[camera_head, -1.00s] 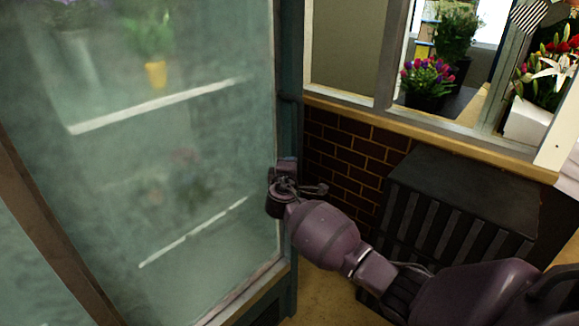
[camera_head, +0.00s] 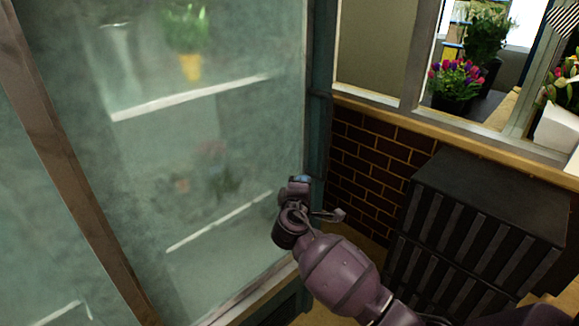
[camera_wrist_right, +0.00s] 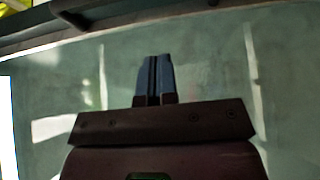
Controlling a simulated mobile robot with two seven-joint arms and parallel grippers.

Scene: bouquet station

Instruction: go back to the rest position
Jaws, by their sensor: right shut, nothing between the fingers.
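My right gripper (camera_head: 299,182) is in front of the lower right part of the frosted glass door of a cabinet (camera_head: 150,160) in the head view. In the right wrist view its two dark fingers (camera_wrist_right: 154,78) are together with nothing between them, and the glass fills the background. I cannot tell whether the fingertips touch the glass. My left gripper is not in view.
A dark slatted crate stack (camera_head: 490,195) stands to the right of my right arm, by a brick wall (camera_head: 375,165). Flower pots (camera_head: 457,80) stand behind the window above. Blurred flowers and shelves (camera_head: 190,97) show through the glass.

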